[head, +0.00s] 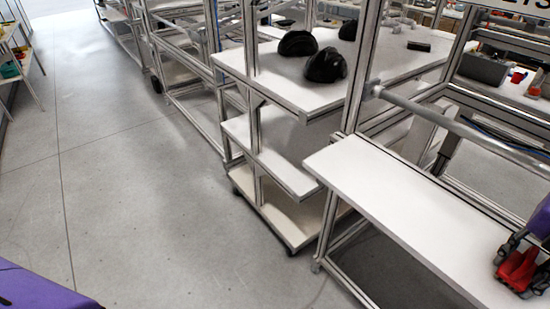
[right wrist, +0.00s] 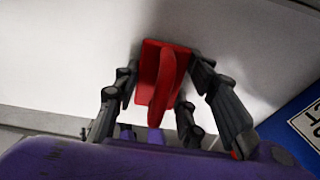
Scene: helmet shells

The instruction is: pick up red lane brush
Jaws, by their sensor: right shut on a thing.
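The red lane brush (head: 517,270) is at the right edge of the head view, at the white shelf board. In the right wrist view the red brush (right wrist: 161,82) is between the dark fingers, its raised ridge toward the camera. My right gripper (head: 522,254) is shut on the brush. Whether the brush touches the board is unclear. My left gripper is out of view; only a purple part of my own shows at the lower left.
The white board (head: 400,205) is bare left of the brush. A metal rail (head: 460,128) runs above it. Black helmet shells (head: 325,65) sit on a cart's top shelf (head: 290,92). Open grey floor (head: 130,190) lies to the left. A blue panel (right wrist: 295,130) shows in the wrist view.

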